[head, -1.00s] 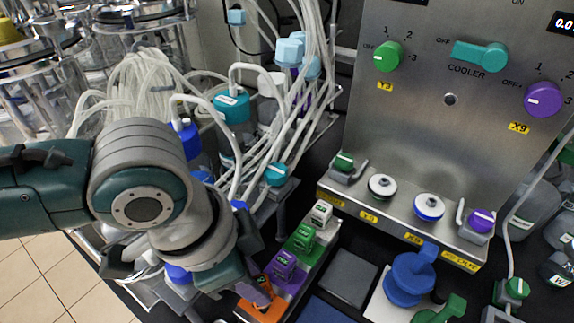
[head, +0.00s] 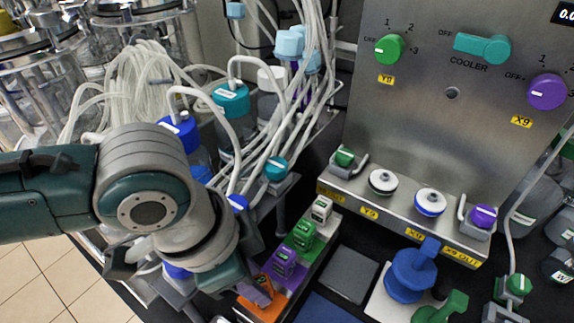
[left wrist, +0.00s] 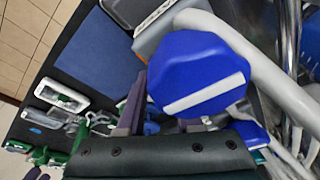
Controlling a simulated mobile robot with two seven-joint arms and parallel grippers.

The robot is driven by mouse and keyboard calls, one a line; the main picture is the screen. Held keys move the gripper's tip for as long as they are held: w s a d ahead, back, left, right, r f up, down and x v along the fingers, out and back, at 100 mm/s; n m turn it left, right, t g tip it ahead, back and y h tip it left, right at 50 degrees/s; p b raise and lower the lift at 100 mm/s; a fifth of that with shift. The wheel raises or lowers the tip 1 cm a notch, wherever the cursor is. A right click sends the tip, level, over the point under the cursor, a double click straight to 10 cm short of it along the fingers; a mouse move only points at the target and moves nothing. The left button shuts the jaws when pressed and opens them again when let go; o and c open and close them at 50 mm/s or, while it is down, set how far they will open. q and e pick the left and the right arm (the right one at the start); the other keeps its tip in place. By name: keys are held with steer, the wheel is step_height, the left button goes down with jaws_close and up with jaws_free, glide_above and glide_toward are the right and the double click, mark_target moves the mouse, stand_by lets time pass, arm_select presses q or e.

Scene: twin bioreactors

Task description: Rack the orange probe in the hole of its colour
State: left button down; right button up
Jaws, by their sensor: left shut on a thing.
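The orange probe (head: 263,286) is at the near end of a rack strip, over the orange block (head: 262,308). Its head lines up with the row of other probes. I cannot tell how deep it sits, as its lower part is hidden. My left gripper (head: 254,292) reaches it from the left and is shut on it; the fingertips are partly hidden. In the left wrist view the gripper body fills the bottom, and a large blue cap hides much of the middle. The probe cannot be made out there. My right gripper is not in view.
Purple (head: 283,263), green (head: 302,235) and white (head: 321,208) probes stand in the same strip. A blue-capped bottle (head: 183,132) and white tubes crowd behind my left arm; a blue cap (left wrist: 200,75) is close to the wrist camera. A steel panel (head: 450,130) stands at the right.

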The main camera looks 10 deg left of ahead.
arm_select(q)
steer(key=shift+a+f, duration=0.1)
steer(key=shift+f, duration=0.15)
steer(key=c, duration=0.5)
jaws_free()
steer(key=p+v, duration=0.1)
steer(key=v, duration=0.9)
steer(key=shift+d, duration=0.2)
steer(key=shift+s+d, duration=0.15)
